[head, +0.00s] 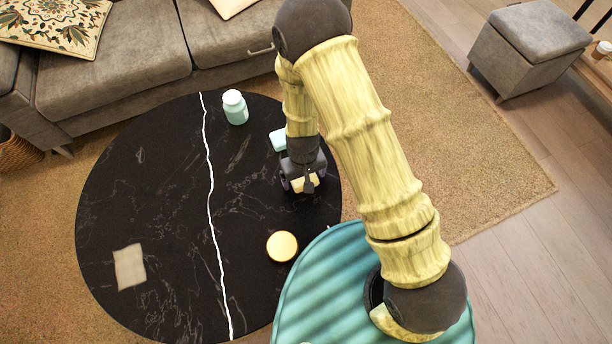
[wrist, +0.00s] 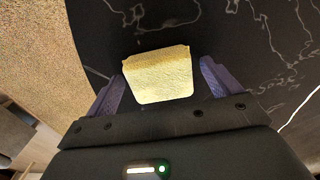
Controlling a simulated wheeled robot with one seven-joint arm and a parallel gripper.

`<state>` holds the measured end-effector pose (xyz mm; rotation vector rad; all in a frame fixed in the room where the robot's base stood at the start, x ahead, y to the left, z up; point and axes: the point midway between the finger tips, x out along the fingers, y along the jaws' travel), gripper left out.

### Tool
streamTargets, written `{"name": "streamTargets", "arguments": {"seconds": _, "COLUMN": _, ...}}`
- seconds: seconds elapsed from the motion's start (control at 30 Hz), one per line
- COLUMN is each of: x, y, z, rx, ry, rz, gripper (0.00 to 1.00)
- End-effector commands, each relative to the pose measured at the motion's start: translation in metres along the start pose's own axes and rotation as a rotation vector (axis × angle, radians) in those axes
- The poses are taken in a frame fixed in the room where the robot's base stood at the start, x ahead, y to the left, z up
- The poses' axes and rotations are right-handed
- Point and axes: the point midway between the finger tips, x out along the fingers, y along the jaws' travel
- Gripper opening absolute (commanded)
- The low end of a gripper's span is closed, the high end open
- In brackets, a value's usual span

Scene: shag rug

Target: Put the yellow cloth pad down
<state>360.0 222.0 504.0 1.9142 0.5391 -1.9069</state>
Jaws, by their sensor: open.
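The yellow cloth pad (wrist: 158,76) is a small pale yellow block lying on the black round table in the wrist view. In the head view the yellow cloth pad (head: 306,182) shows partly behind my gripper. My gripper (wrist: 162,84) is open, with one finger on each side of the pad and a visible gap at both sides. In the head view my gripper (head: 304,186) is low over the right part of the table. Whether the fingertips touch the tabletop cannot be told.
The black marble table (head: 150,200) also holds a teal jar with a white lid (head: 235,108), a light teal block (head: 278,140) just behind my gripper, a round yellow-topped item (head: 282,246) and a beige cloth square (head: 130,267). A grey sofa (head: 130,60) stands behind. The table's middle is clear.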

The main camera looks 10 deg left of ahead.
Motion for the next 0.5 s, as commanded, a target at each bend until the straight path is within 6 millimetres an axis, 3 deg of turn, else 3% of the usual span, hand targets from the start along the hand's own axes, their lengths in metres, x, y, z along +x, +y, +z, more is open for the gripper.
{"name": "streamTargets", "arguments": {"seconds": 0.5, "x": -0.094, "y": 0.000, "z": -0.001, "rx": -0.001, "ry": 0.003, "rz": 0.000, "gripper": 0.89}}
